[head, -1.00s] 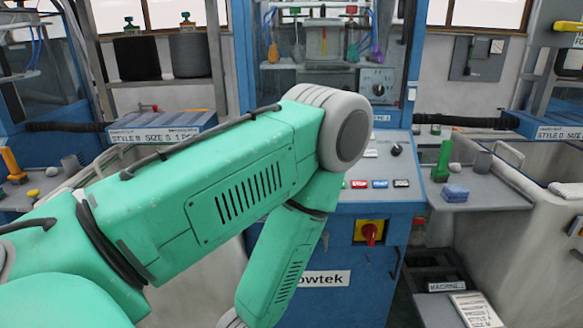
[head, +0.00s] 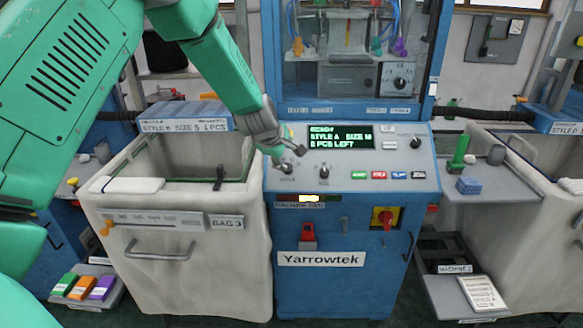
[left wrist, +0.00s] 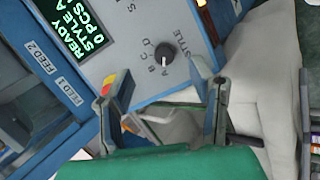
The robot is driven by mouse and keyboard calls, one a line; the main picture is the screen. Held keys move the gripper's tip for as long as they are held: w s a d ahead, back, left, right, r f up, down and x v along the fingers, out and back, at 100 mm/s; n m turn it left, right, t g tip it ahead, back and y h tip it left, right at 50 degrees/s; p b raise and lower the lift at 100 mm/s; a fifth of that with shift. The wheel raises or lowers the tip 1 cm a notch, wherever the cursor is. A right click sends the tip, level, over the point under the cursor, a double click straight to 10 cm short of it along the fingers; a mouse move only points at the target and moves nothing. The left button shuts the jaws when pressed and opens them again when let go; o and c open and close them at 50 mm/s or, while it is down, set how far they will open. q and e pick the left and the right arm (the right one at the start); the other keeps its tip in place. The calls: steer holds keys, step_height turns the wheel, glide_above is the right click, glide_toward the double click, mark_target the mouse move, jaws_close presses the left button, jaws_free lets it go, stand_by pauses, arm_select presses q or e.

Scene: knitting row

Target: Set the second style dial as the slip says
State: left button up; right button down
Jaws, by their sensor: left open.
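The style dial (left wrist: 165,54) is a dark round knob on the grey panel in the left wrist view, with letters around it; its pointer is too small to read surely. It also shows on the middle machine in the head view (head: 287,168). The green screen (head: 341,137) reads READY, STYLE A, SIZE M, 0 PCS LEFT. My left gripper (head: 287,154) is open over the panel's left end, close to this dial. In the left wrist view the gripper (left wrist: 165,100) is empty, the dial beyond its fingertips. A label strip (head: 184,125) at left seems to read STYLE B, SIZE S, 1 PCS. My right gripper is out of view.
A second knob (head: 324,172) stands just right of the style dial. Coloured buttons (head: 380,175) and a red switch (head: 384,217) are further right. A pale bin (head: 178,250) stands left of the blue machine (head: 335,285). Another strip (head: 566,130) at right reads STYLE D.

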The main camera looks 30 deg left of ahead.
mark_target(288, 168)
arm_select(q)
steer(key=w+a+f, duration=0.1)
steer(key=f, duration=0.1)
steer(key=w+a+f, duration=0.2)
steer(key=f, duration=0.1)
steer(key=w+a+f, duration=0.1)
steer(key=f, duration=0.1)
steer(key=shift+w+a+f, duration=0.3)
steer(key=shift+w+a, duration=0.1)
steer(key=d, duration=0.3)
steer(key=shift+w+d+r, duration=0.15)
steer(key=shift+w+d, duration=0.1)
steer(key=shift+w, duration=0.1)
steer(key=shift+d, duration=0.1)
steer(key=shift+a, duration=0.3)
steer(key=c, duration=0.3)
steer(key=shift+s+a+f, duration=0.1)
steer(key=shift+a+f, duration=0.1)
steer(key=shift+a, duration=0.7)
jaws_close()
steer(key=shift+a, duration=0.25)
steer(key=shift+d, duration=0.5)
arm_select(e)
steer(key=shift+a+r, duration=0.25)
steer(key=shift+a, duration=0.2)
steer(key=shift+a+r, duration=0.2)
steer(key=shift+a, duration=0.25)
